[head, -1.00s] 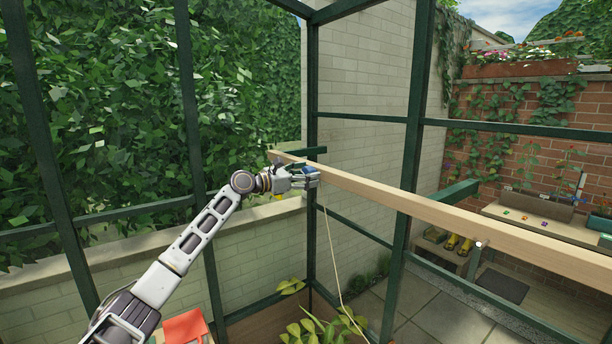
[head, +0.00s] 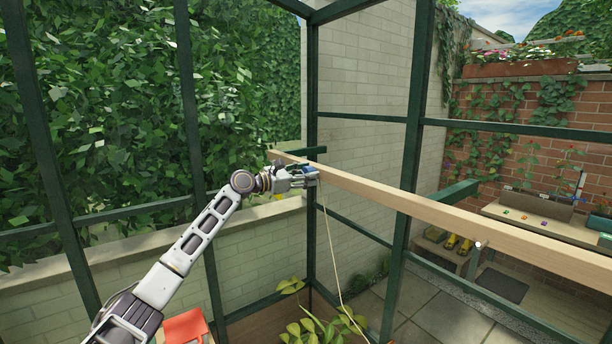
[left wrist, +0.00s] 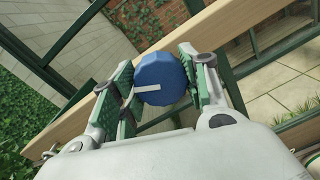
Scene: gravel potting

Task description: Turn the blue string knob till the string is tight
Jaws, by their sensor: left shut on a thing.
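The blue string knob (left wrist: 160,76) sits on the side of the wooden beam (head: 440,220), near the beam's far left end. It is faceted, with a white pointer mark across its face. In the head view the knob (head: 310,169) is partly hidden by my fingers. My left gripper (head: 306,177) is shut on it. The left wrist view shows its green-padded fingers, one on each side of the knob. A pale string (head: 331,240) runs from below the knob down to a leafy plant (head: 320,328), with a slight bow. My right gripper is not in view.
Dark green frame posts (head: 409,180) and bars stand around the beam. A brick-walled bench (head: 535,222) with small coloured items is at the right. An orange-red thing (head: 186,327) is at the lower left, below my left arm.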

